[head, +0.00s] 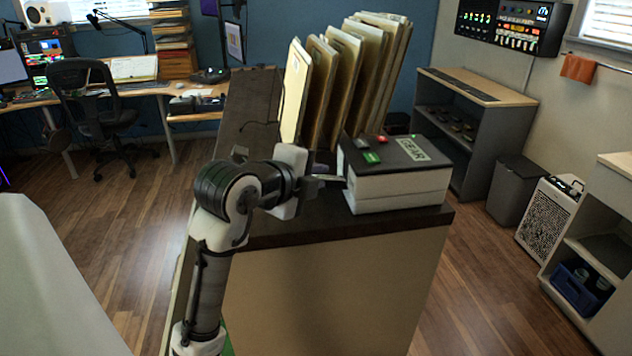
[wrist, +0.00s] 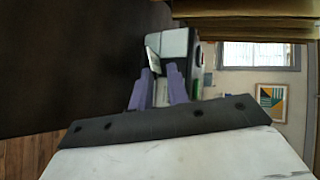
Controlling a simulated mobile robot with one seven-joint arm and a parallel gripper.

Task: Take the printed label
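A white label printer (head: 398,186) with a dark top stands on the dark counter (head: 272,233); it also shows in the wrist view (wrist: 176,43). A small pale slip (wrist: 153,59), seemingly the printed label, shows at the printer's near face in the wrist view. I cannot make it out in the head view. My gripper (head: 338,181) is at the printer's left side. In the wrist view its two purple fingers (wrist: 162,74) stand apart, with the slip just beyond the tips, nearer the left finger. Whether they touch it is unclear.
Tall upright folders (head: 345,75) stand on the counter behind the printer, close to my wrist; brown edges show overhead in the wrist view. A dark shelf unit (head: 470,100) stands to the right. Wooden floor (head: 125,230) lies open to the left.

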